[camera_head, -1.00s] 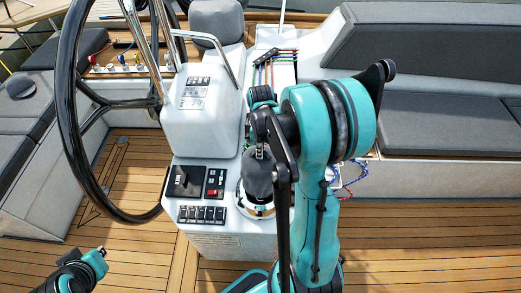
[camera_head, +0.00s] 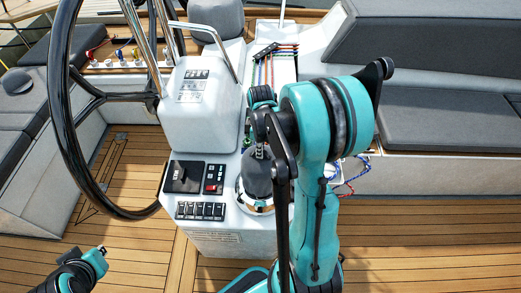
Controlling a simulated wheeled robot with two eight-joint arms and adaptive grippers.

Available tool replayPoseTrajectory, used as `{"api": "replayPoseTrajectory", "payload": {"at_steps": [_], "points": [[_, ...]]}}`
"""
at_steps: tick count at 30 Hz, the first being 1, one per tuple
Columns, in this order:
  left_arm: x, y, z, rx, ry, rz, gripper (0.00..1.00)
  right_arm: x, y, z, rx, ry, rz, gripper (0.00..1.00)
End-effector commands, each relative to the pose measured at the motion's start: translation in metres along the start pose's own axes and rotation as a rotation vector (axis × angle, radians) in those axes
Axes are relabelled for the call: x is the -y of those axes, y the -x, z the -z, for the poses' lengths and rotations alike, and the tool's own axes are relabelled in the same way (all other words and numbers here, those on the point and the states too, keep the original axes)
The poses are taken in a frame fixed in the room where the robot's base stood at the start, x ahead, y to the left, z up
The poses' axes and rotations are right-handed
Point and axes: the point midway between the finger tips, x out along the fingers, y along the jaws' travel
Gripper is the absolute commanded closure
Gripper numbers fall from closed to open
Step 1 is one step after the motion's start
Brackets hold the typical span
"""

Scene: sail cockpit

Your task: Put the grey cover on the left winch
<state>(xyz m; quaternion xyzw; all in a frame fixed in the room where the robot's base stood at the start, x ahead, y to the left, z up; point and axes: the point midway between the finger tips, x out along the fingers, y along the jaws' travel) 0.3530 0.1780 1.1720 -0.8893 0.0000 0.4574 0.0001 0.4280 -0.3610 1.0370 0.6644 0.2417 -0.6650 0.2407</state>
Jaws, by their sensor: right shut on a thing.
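The grey cover (camera_head: 257,177) is a soft-looking dark grey cap. It hangs from my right gripper (camera_head: 259,152), which is shut on its top. The cover is directly over the chrome winch (camera_head: 256,207) on the white console and hides its upper part. The winch's shiny lower rim shows below the cover; I cannot tell whether the cover is fully down. My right arm hides the area just right of the winch. My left gripper (camera_head: 102,250) is at the lower left, over the deck and far from the winch; its fingers are too small to read.
The black steering wheel (camera_head: 66,110) stands left of the white instrument pod (camera_head: 198,105). A switch panel (camera_head: 201,211) is close left of the winch. Coloured ropes (camera_head: 275,70) run behind it. Grey cushions (camera_head: 440,128) are at right. The teak deck (camera_head: 130,225) is open at lower left.

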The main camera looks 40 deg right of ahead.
Motion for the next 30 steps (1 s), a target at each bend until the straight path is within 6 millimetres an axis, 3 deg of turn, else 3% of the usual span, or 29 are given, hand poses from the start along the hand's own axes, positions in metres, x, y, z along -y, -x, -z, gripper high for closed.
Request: {"api": "replayPoseTrajectory", "payload": {"at_steps": [10, 11, 13, 19, 20, 22, 30], "points": [[0.0000, -0.0017, -0.0012, 0.000, 0.000, 0.000, 1.00, 0.0000, -0.0020, 0.0000, 0.000, 0.000, 0.000, 1.00], [0.0000, -0.0017, -0.0012, 0.000, 0.000, 0.000, 1.00, 0.0000, -0.0020, 0.0000, 0.000, 0.000, 0.000, 0.82], [0.0000, -0.0017, -0.0013, 0.000, 0.000, 0.000, 1.00, 0.0000, -0.0020, 0.0000, 0.000, 0.000, 0.000, 0.65], [0.0000, -0.0017, -0.0013, 0.000, 0.000, 0.000, 1.00, 0.0000, -0.0021, 0.0000, 0.000, 0.000, 0.000, 0.65], [0.0000, -0.0017, -0.0013, 0.000, 0.000, 0.000, 1.00, 0.0000, -0.0022, 0.0000, 0.000, 0.000, 0.000, 0.63], [0.0000, -0.0017, -0.0013, 0.000, 0.000, 0.000, 1.00, 0.0000, -0.0022, 0.0000, 0.000, 0.000, 0.000, 0.45], [0.0000, -0.0017, -0.0012, 0.000, 0.000, 0.000, 1.00, 0.0000, -0.0021, 0.0000, 0.000, 0.000, 0.000, 0.45]]}}
